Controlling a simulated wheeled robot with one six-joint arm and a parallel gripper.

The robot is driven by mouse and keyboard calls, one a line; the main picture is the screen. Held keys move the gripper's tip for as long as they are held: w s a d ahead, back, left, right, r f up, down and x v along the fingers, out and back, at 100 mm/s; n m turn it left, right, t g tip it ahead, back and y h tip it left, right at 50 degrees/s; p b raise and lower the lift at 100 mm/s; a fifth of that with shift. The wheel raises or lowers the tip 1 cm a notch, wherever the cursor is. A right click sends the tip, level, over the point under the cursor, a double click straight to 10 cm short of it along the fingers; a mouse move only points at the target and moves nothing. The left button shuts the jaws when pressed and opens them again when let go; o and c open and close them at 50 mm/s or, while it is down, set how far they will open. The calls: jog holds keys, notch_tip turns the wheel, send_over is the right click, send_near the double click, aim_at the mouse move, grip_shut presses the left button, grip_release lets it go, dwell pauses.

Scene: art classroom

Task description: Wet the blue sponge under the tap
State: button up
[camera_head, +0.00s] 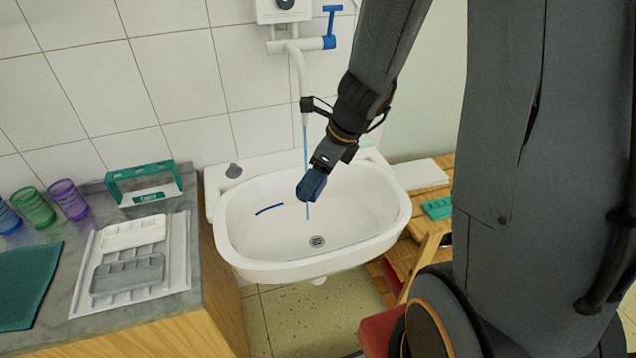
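My gripper (318,172) reaches down over the white sink (240,232) and is shut on the blue sponge (311,186). The sponge is above the basin floor, inside the rim. The tap's white spout (299,75) hangs down from the wall unit, and a thin blue stream of water (306,145) falls from it. The stream runs down to the sponge, and a short length shows below it. I cannot tell whether the water hits the sponge or passes behind it. The blue tap lever (331,22) stands upright at the top.
A thin blue curved mark or strip (269,209) is in the basin, left of the drain (317,241). A counter (75,312) on the left holds palettes, a green rack (147,187) and coloured cups. A wooden stand with a green item (437,208) is at right.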

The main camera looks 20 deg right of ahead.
jog(key=w+f+p, duration=0.1)
jog(key=w+f, duration=0.1)
jog(key=w, duration=0.8)
jog(key=shift+w+p, duration=0.25)
jog(key=shift+p, duration=0.1)
jog(key=shift+d, duration=0.1)
jog(key=shift+s, duration=0.1)
dwell(0.4)
jog(key=shift+s+b, duration=1.2)
jog(key=shift+s, duration=2.7)
jog(key=shift+s+r+p, duration=0.75)
jog(key=shift+s+r, duration=0.2)
jog(key=shift+s, duration=0.25)
jog(key=shift+s+r+p, duration=0.7)
jog(key=shift+s+r, duration=0.25)
jog(key=shift+s, duration=0.35)
